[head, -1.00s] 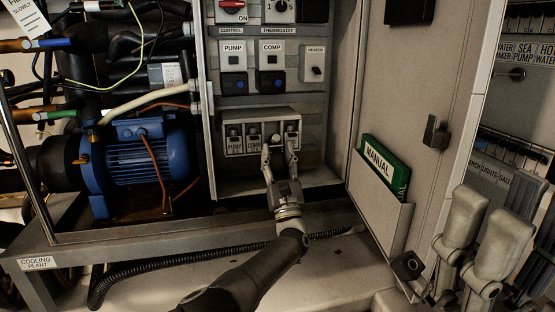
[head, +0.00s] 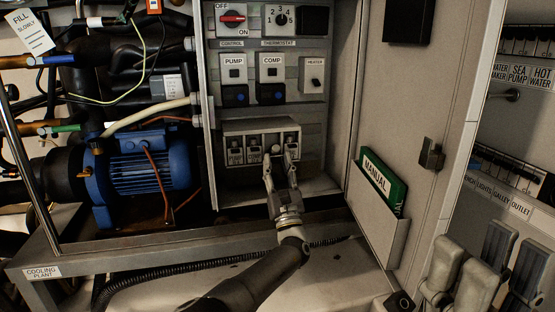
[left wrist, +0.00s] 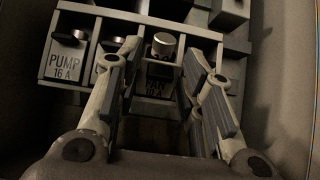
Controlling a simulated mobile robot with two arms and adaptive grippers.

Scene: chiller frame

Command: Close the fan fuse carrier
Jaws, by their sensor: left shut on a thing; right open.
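The fuse block (head: 258,127) is a grey housing low on the chiller's control panel, with PUMP and COMP carriers at its left. The fan fuse carrier (left wrist: 158,72) shows in the left wrist view, with a dim label and a short bright metal cylinder at its top. My left gripper (head: 280,158) reaches up to the block. Its fingers stand on both sides of the fan carrier, shut on it, and they show in the left wrist view (left wrist: 165,80). They partly hide the carrier, and its exact tilt is hard to tell. My right gripper (head: 475,252) is open and empty at the lower right.
The open cabinet door (head: 408,90) with a green manual (head: 383,182) in its pocket stands right of the block. A blue motor (head: 150,170) is at the left. A frame rail (head: 150,247) and a black hose run below. Switch panels are at the far right.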

